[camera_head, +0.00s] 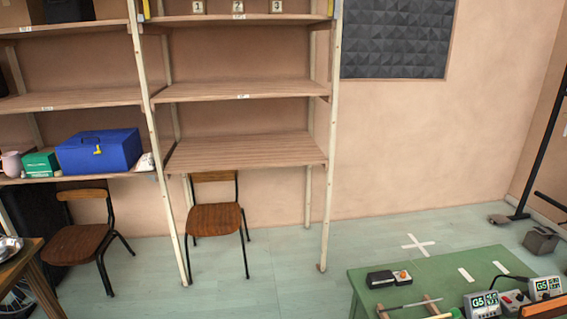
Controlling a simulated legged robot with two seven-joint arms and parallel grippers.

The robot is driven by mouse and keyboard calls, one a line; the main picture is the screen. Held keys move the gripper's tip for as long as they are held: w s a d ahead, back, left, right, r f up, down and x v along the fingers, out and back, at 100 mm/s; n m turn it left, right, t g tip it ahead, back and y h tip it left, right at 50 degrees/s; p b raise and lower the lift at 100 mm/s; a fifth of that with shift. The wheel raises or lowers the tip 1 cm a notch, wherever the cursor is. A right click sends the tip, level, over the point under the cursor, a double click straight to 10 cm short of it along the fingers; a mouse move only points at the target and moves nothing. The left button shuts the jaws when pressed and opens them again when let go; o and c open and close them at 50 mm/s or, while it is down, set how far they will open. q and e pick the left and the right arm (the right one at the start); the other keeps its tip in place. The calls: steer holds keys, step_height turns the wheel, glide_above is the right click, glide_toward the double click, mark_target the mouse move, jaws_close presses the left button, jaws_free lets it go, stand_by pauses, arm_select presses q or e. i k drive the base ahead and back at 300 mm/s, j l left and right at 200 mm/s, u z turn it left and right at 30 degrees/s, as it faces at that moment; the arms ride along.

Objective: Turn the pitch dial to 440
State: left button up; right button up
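A low green table (420,270) stands at the lower right, partly cut off by the bottom edge. On it are two grey units with green-lit displays, one nearer the middle (483,303) and one near the right edge (545,287). Their displays seem to read "G5" with small digits too small to make out. A small grey unit with a red part (513,299) sits between them. I cannot tell which of these carries the pitch dial, and no 440 mark is legible. Neither gripper is in view.
Wooden shelves (245,150) stand at the left with a blue box (100,152) and green box (41,163). Two chairs, left (76,244) and right (215,218), stand below. Sticks (415,304) lie on the green table. Floor between chairs and table is clear.

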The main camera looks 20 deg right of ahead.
mark_target(520, 296)
steer(key=i+z, duration=0.15)
steer(key=i, duration=0.65)
steer(key=i+z, duration=0.1)
steer(key=i, duration=0.75)
steer(key=i+j+z, duration=0.15)
steer(key=i, duration=0.65)
steer(key=i+l+z, duration=0.15)
steer(key=i+z, duration=0.5)
steer(key=z, duration=0.2)
steer(key=i+z, duration=0.4)
steer(key=i+j+z, duration=0.2)
steer(key=z, duration=0.25)
steer(key=i+j+z, duration=0.4)
steer(key=i+l+z, duration=0.25)
steer(key=i+z, duration=0.2)
steer(key=i+l+z, duration=0.1)
steer(key=i+z, duration=0.75)
steer(key=i+j+z, duration=0.25)
steer(key=i+z, duration=0.15)
steer(key=i, duration=0.1)
